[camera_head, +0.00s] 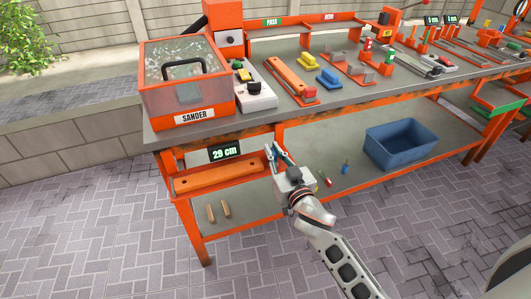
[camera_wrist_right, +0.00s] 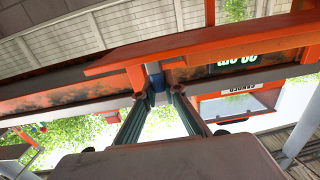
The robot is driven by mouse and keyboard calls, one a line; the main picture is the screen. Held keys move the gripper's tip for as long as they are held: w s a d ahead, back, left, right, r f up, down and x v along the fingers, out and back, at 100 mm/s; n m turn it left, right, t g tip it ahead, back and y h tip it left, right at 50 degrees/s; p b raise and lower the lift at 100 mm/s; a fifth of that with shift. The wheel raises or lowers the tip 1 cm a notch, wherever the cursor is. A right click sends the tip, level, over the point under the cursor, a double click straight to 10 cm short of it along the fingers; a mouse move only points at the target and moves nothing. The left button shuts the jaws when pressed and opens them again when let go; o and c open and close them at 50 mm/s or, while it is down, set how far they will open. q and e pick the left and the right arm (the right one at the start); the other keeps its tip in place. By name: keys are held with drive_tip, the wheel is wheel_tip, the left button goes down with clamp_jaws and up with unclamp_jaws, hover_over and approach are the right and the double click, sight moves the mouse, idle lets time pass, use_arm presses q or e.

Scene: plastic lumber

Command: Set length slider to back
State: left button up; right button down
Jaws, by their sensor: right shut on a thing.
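A black display (camera_head: 225,152) above the rail reads 29 cm. My right gripper (camera_head: 276,156) is at the slider, its fingers closed around it. In the right wrist view my right gripper (camera_wrist_right: 157,92) has its fingertips against the slider's orange part, with a bit of blue between them. The display (camera_wrist_right: 247,60) shows upside down there. The fingers partly hide the slider. My left gripper is not in view.
An orange sander box (camera_head: 188,80) stands on the bench top (camera_head: 300,115). A blue bin (camera_head: 400,145) and several small items lie on the lower shelf. Two wooden pegs (camera_head: 218,211) lie below the rail. The paved floor in front is clear.

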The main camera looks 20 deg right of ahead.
drive_tip(key=d, duration=0.2)
drive_tip(key=d+p, duration=0.1)
drive_tip(key=d, duration=0.1)
drive_tip(key=shift+w+d+r, duration=0.15)
drive_tip(key=shift+d, duration=0.25)
drive_tip(key=c, duration=2.1)
unclamp_jaws()
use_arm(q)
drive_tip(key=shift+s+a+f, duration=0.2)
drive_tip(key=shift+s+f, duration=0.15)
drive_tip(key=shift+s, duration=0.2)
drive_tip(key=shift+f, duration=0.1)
use_arm(e)
drive_tip(key=shift+s+f, duration=0.2)
drive_tip(key=shift+s, duration=0.2)
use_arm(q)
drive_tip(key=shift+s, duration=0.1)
use_arm(e)
drive_tip(key=s, duration=1.1)
drive_tip(key=shift+s+d+r, duration=0.1)
drive_tip(key=shift+s+d, duration=0.05)
